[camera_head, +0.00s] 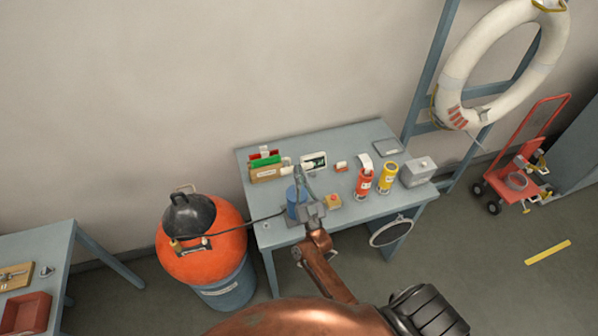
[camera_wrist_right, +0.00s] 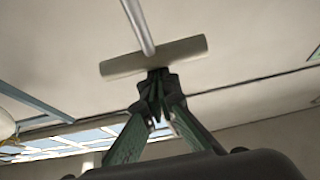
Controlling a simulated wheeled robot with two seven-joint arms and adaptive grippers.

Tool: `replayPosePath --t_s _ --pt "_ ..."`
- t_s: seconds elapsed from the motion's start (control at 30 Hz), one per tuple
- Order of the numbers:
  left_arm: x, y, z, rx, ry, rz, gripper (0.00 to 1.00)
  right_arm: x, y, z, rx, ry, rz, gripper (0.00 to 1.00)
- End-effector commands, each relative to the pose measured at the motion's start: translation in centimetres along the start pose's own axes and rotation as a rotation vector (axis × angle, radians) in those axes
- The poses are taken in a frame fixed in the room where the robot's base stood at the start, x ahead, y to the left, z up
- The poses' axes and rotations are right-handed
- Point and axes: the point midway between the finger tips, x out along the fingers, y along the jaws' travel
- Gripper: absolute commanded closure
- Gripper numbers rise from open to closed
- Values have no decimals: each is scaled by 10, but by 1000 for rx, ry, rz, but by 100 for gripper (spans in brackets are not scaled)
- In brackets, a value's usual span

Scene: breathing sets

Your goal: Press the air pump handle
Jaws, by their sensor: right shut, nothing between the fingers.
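The air pump (camera_head: 293,203) is a small blue cylinder standing at the front of the blue-grey table, partly hidden by my right gripper. Its handle (camera_wrist_right: 135,64) shows in the right wrist view as a pale crossbar on a thin metal rod. My right gripper (camera_head: 300,175) is at the pump in the head view. In the right wrist view its fingers (camera_wrist_right: 157,80) are shut together and empty, with the tips against or very close to the bar's middle; I cannot tell whether they touch. My left gripper is not in view.
A dark hose (camera_head: 262,218) runs left to an orange vessel (camera_head: 200,262). A life ring (camera_head: 455,70) hangs at right.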

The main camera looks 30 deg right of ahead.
Motion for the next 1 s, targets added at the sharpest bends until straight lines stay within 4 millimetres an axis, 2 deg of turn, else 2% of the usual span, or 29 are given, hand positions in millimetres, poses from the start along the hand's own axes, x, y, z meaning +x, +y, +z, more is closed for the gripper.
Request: replayPosePath --t_s 0.27,0.47,0.73,0.83,1.0 --pt "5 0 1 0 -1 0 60 -3 0 5 0 -1 0 100" --pt "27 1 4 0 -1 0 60 -18 0 30 -1 -3 0 100" --pt "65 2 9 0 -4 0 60 -43 0 74 0 -6 0 100" --pt "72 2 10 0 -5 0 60 -49 0 83 0 -5 0 100" --pt "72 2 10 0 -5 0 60 -50 0 84 0 -5 -1 100"
